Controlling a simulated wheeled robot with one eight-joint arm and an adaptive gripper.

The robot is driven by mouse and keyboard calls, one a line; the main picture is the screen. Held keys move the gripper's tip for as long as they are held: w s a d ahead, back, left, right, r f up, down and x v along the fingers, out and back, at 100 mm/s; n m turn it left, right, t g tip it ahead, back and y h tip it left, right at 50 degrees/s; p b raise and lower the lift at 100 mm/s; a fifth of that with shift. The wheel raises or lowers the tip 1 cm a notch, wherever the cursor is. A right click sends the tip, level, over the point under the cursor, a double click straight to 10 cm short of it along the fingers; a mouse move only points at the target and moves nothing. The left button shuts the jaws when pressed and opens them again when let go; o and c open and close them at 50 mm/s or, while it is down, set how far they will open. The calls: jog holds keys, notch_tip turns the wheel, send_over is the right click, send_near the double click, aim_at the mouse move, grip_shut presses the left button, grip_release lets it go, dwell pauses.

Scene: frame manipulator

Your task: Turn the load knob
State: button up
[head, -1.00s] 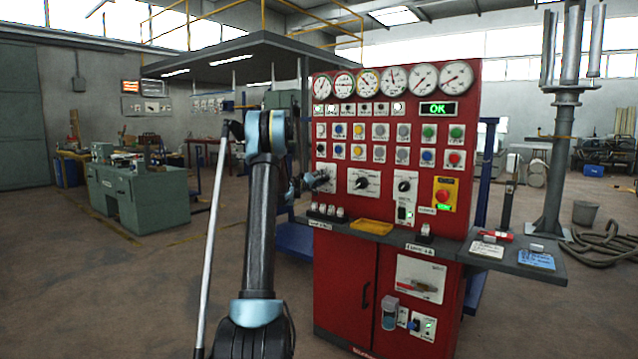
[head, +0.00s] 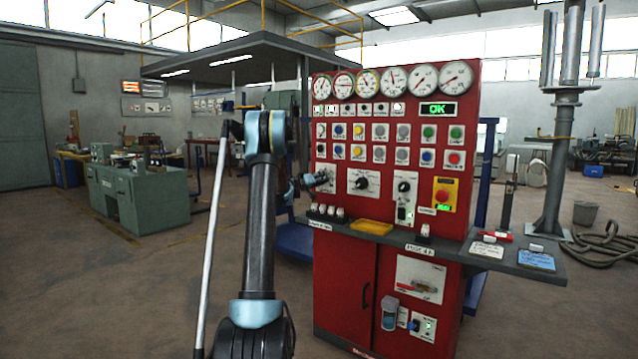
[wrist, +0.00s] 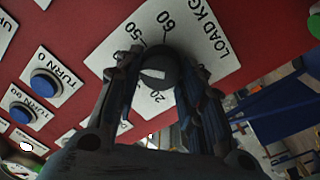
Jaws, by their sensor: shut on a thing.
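The load knob (wrist: 157,72) is round and dark with a white mark on its face. It sits on a white plate (wrist: 196,30) lettered "LOAD KG", with scale figures such as 60 and 20 around it. In the wrist view the fingers of my gripper (wrist: 160,85) stand on either side of the knob and are shut on it. In the head view my gripper (head: 314,181) is at the left plate of the red panel (head: 335,215); there the knob is mostly hidden by the gripper.
Blue buttons (wrist: 44,85) lie left of the knob in the wrist view. In the head view, two other dark knobs (head: 361,183) and a red emergency button (head: 442,196) are to the right. A grey shelf (head: 390,239) with a yellow tray (head: 372,227) juts out below.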

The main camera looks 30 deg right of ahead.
jog(key=o, duration=1)
jog(key=shift+w, duration=0.1)
jog(key=shift+o, duration=0.2)
jog(key=v, duration=1.2)
jog(key=shift+w+f, duration=0.1)
